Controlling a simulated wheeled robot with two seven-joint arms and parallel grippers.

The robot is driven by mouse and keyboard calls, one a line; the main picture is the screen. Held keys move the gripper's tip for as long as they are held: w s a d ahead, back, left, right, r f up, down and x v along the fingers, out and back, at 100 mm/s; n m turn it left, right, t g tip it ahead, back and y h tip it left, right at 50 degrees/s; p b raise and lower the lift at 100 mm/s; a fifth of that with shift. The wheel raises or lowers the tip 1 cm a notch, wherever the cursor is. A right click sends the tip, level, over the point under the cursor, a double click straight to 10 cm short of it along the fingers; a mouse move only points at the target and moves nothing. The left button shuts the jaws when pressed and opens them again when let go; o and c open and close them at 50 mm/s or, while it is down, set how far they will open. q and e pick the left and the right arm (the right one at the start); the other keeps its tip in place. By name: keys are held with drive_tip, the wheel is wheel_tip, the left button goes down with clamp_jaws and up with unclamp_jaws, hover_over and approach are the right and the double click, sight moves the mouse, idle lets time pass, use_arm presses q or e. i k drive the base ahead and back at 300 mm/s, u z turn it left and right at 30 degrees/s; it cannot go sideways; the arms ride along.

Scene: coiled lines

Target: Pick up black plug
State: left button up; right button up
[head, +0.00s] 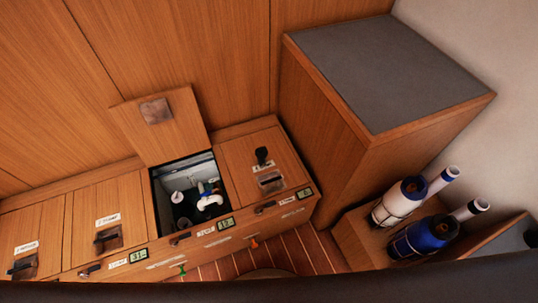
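A small black object (262,154) stands on the closed wooden lid at the right end of the low bench. It looks like the black plug, but it is too small to be sure. Just in front of it is a recessed latch (270,181) in the same lid. To its left, an open compartment (158,200) holds a white bent pipe (209,202), a blue fitting and some dark parts that I cannot make out. Neither of my grippers shows in the head view.
The compartment's lid (180,125) is raised against the wooden wall. Other closed lids (108,222) lie to the left. A tall grey-topped cabinet (385,75) rises at right. White (400,200) and blue (425,235) coiled bundles sit below it. Striped floor (310,255) is partly clear.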

sight(261, 152)
drive_tip(key=u, duration=1.15)
drive_tip(key=k, duration=0.65)
drive_tip(key=u, duration=0.1)
